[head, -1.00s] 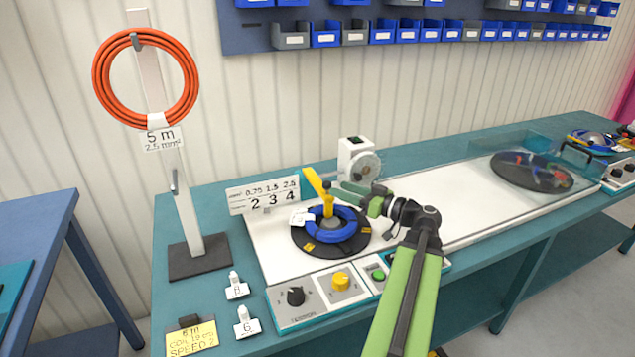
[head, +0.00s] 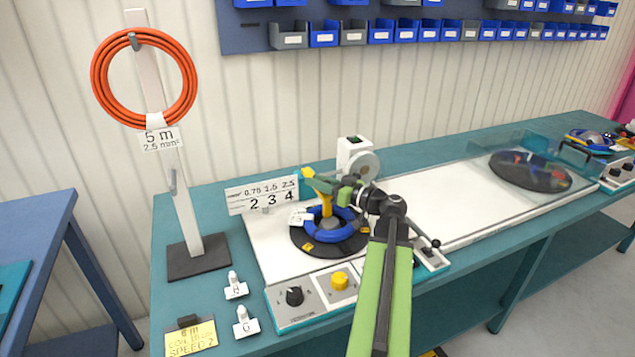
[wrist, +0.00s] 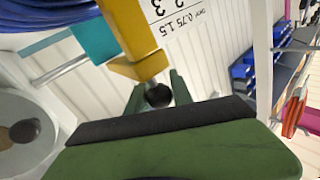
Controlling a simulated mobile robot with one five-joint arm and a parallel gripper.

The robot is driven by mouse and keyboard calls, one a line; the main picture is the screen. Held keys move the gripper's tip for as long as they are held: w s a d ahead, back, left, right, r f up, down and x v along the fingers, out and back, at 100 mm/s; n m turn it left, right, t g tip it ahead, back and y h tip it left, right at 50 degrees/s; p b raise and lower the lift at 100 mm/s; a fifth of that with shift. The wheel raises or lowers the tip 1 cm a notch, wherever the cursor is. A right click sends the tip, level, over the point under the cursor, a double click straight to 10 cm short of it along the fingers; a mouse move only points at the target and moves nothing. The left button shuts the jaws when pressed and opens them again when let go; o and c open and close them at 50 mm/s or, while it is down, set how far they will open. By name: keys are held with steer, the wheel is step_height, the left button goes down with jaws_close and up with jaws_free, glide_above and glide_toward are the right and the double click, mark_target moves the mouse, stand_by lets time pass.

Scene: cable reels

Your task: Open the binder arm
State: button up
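The yellow binder arm (head: 326,206) stands up over the blue cable coil (head: 343,229) on the black turntable (head: 307,246). Its upper part leans to the left and is partly covered by my gripper (head: 318,183) in the head view. In the wrist view the yellow arm (wrist: 124,28) and its block end lie just past my green fingertips (wrist: 157,78). The fingers are apart, with a dark round knob showing between them. I cannot tell whether a finger touches the yellow arm.
A sign with numbers (head: 262,196) stands just behind the turntable. A white device with a round wheel (head: 357,160) stands behind my gripper. A control panel with knobs (head: 317,297) lies in front. A clear cover (head: 540,165) is at the right. The white bed between is clear.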

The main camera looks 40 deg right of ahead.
jaws_close()
stand_by(1.0)
